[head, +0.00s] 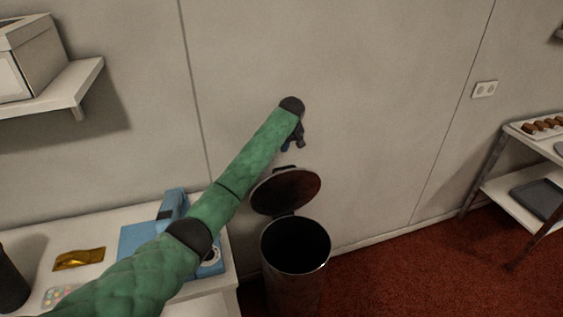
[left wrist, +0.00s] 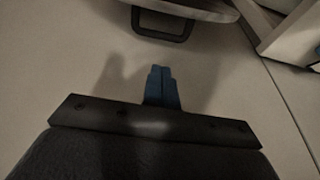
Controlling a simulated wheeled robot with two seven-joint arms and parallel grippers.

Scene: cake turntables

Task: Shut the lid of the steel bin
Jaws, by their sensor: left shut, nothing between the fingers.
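The steel bin (head: 294,275) stands on the floor by the wall, its dark round mouth uncovered. Its lid (head: 287,190) is raised, tilted up at the back of the rim toward the wall. My left gripper (head: 293,147) is just above and behind the lid's top edge, close to the wall, shut and empty. Whether it touches the lid cannot be told. In the left wrist view the shut blue fingertips (left wrist: 161,86) point at the wall, with part of the lid (left wrist: 200,8) and a dark bracket at the top. My right gripper is not in view.
A white counter (head: 30,235) left of the bin holds a blue device (head: 140,238), a gold packet (head: 79,259) and a dark cylinder. A wall shelf (head: 60,90) with a box is at upper left. A rack (head: 490,165) stands at right. Red carpet between bin and rack is clear.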

